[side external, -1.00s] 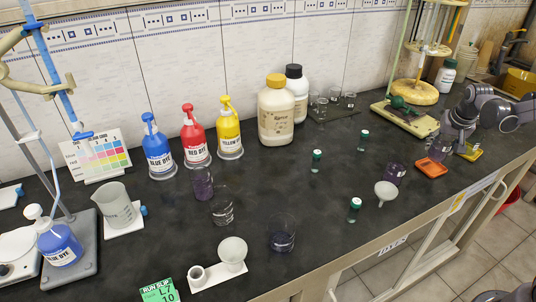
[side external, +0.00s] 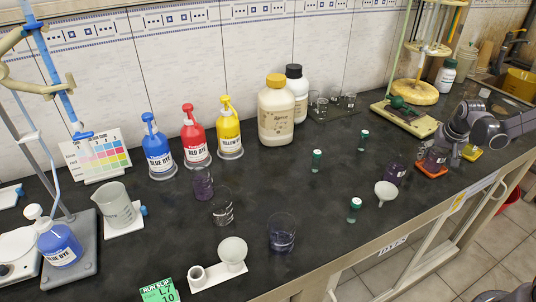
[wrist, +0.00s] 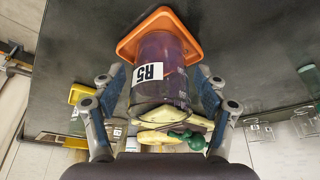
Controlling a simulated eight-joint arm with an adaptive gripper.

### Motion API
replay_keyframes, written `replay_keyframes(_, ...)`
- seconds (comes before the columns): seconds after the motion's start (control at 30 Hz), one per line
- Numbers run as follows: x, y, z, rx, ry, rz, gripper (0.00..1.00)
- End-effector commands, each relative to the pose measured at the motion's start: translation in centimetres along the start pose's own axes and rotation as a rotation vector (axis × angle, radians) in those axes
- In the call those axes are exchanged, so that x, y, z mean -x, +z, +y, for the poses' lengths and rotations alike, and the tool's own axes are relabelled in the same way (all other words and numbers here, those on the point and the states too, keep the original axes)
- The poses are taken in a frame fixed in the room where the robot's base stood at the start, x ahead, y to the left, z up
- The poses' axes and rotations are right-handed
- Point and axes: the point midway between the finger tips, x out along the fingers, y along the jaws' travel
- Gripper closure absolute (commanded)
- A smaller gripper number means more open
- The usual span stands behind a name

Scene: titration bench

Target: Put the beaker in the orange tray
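The beaker (wrist: 165,75) is clear with purple contents and a white R5 label. It stands in the orange tray (wrist: 136,46), whose rim shows around its base in the wrist view. In the side external view, the beaker (side external: 434,158) appears upright on the tray (side external: 431,170) at the right of the bench. My gripper (wrist: 160,88) has one finger on each side of the beaker. Narrow gaps show between the finger pads and the glass, so it looks open. From the side, my gripper partly hides the beaker's upper part.
The bench front edge is close.

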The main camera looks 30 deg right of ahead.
Motion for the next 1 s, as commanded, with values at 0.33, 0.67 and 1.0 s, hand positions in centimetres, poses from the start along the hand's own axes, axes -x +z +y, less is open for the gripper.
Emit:
replay_keyframes(0.33,0.6,-0.1,0.0,0.000,0.000,0.000,0.27)
replay_keyframes(0.67,5.0,-0.1,0.0,0.001,0.000,0.000,0.27)
replay_keyframes(1.0,10.2,-0.1,0.0,0.001,0.000,0.000,0.27)
